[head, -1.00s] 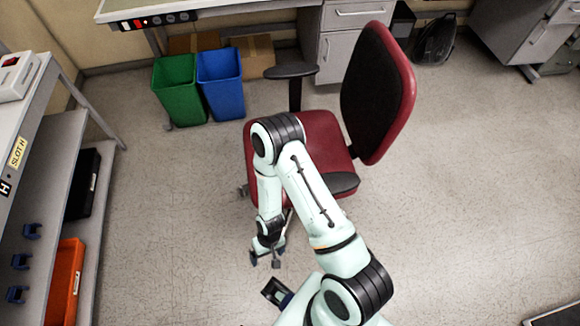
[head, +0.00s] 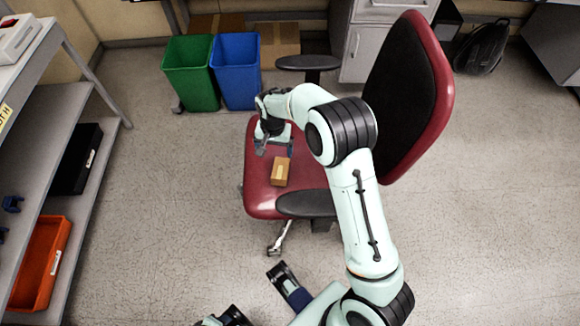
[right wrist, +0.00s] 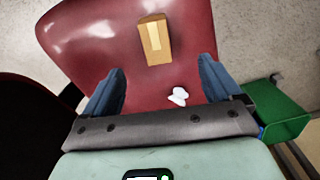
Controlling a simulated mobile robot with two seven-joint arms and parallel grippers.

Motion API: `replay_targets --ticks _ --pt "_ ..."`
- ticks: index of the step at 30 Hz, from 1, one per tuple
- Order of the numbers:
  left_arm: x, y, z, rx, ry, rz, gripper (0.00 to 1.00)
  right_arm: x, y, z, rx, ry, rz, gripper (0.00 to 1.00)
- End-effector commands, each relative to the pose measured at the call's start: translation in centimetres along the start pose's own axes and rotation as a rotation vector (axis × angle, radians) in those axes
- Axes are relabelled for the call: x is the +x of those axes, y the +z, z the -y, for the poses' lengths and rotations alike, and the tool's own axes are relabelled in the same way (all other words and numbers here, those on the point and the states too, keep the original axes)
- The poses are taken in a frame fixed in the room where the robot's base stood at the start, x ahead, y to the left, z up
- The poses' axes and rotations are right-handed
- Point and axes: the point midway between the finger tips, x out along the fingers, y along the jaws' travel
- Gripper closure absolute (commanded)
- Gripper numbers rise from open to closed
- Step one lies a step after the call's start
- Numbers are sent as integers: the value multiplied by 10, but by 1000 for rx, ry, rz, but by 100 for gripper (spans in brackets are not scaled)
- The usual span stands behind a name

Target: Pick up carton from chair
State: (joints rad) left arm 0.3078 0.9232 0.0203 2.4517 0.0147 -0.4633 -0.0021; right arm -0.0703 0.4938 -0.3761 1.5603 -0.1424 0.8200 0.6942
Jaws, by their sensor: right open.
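A small brown carton (head: 281,171) with a lighter tape strip lies on the red seat of the office chair (head: 262,200). My right gripper (head: 274,151) is over the seat, just behind the carton in the head view. Its two blue-grey fingers (right wrist: 161,82) are wide apart with nothing gripped, and the carton is apart from them.
A small white object (right wrist: 178,96) lies on the seat. The chair has armrests (head: 306,204) and a tall backrest (head: 405,95) at the right. Green (head: 190,75) and blue (head: 236,72) bins stand behind. A shelf with an orange bin (head: 40,262) is at left. Floor between is clear.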

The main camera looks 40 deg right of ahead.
Motion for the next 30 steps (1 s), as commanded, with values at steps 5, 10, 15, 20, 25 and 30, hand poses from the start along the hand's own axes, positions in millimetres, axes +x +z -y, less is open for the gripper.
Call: replay_targets --ticks 5,10,15,20,25,30 --pt "31 -24 8 -4 2 -64 57 43 1 0 -2 10 10 8" --pt "36 -34 9 -5 3 -94 57 62 2 -1 -2 14 12 8" --pt "44 -49 13 -8 0 -133 57 95 2 -2 -3 13 11 8" --pt "48 -60 15 -11 -1 -162 57 119 2 -2 -3 12 11 8" --pt "50 -64 16 -11 -2 -174 57 127 2 -2 -3 10 10 8" --pt "55 -73 18 -13 -3 -197 57 143 2 -6 -1 13 12 8"
